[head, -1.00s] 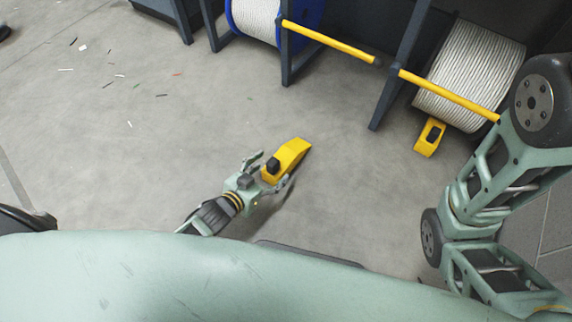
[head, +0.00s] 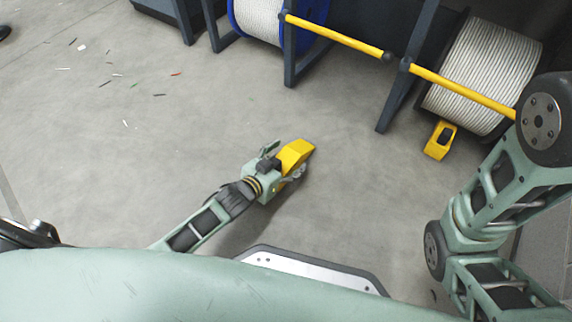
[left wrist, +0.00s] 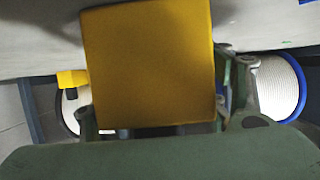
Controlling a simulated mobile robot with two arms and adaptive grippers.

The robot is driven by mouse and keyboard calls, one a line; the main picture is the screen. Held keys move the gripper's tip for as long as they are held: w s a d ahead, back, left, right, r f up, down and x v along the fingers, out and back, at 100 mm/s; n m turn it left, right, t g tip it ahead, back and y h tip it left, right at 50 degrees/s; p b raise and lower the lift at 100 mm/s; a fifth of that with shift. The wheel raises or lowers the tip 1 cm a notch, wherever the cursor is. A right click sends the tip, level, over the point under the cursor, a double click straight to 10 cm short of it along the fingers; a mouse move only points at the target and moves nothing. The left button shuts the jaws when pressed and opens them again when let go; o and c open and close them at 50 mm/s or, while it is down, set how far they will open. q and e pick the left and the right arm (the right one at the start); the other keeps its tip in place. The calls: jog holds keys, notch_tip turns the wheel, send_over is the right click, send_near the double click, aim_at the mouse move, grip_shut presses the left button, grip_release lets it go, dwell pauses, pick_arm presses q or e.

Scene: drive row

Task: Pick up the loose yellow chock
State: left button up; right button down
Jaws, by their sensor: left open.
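The loose yellow chock (head: 298,151) lies on the grey floor, in front of my left gripper (head: 284,163) in the head view. The gripper is open, with one finger on each side of the chock's near end; I cannot tell whether they touch it. In the left wrist view the chock (left wrist: 150,65) is a large yellow block between the open fingers (left wrist: 160,105). Its near end is partly hidden by the gripper in the head view. My right gripper is out of view; only links of my right arm show at the right.
Another yellow chock (head: 440,140) sits against a white cable reel (head: 485,75) at the right. Dark rack posts (head: 290,50) and yellow bars (head: 335,35) stand beyond. A blue-rimmed reel (head: 258,20) is at the top. Small scraps (head: 125,124) litter the open floor at left.

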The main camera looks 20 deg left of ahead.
pick_arm(q)
jog(key=shift+c, duration=0.2)
jog(key=c, duration=1.5)
jog(key=shift+r, duration=0.1)
jog(key=shift+c, duration=0.4)
